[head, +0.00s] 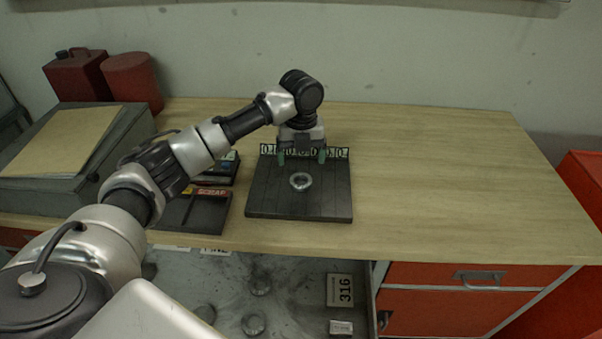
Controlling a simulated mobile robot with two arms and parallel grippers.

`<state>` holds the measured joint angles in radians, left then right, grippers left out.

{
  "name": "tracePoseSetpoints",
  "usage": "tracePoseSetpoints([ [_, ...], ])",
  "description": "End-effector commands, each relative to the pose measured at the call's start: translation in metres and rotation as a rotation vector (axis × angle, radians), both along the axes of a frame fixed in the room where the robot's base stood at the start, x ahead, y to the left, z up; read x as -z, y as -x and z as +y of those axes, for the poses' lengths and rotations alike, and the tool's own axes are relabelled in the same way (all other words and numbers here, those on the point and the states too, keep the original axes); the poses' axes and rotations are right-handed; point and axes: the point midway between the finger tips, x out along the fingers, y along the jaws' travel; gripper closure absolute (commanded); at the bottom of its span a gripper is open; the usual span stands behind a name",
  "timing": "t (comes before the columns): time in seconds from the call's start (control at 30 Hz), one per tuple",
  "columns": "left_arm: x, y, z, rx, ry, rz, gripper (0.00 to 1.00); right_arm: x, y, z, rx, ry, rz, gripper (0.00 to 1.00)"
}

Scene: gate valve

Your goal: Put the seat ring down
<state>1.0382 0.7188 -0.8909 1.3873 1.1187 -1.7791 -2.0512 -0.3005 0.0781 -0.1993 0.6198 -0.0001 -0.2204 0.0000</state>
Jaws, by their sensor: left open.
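The seat ring (300,181) is a small shiny metal ring. It lies flat on a dark square board (272,203) on the wooden bench, near the middle of the board. My left gripper (301,159) points down over the back part of the board, with its two greenish fingers spread apart. It holds nothing, and the ring lies just in front of it in the picture, clear of the fingers. A row of white number labels along the board's back edge is partly hidden behind the gripper. My right gripper is not in view.
A dark tray marked SCRAP (208,212) sits left of the board. A grey case (60,195) and red containers (131,78) stand farther left. The bench top (440,180) is clear to the right. Below its front edge are an open drawer with round parts and orange drawers (450,312).

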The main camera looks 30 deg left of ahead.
Motion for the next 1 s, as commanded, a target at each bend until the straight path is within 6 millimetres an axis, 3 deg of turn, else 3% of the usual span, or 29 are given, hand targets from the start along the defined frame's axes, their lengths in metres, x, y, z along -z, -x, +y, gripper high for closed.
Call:
tracePoseSetpoints([
  [0.1, -0.022, -0.001, 0.000, 0.000, 0.000, -0.004, 0.14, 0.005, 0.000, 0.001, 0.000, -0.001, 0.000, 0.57],
  [0.3, -0.043, 0.000, 0.000, 0.000, 0.000, -0.001, 0.14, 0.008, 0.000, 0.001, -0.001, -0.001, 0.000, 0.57],
  [1.0, -0.048, 0.000, 0.000, 0.000, 0.000, 0.000, 0.14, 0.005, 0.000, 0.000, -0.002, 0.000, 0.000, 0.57],
])
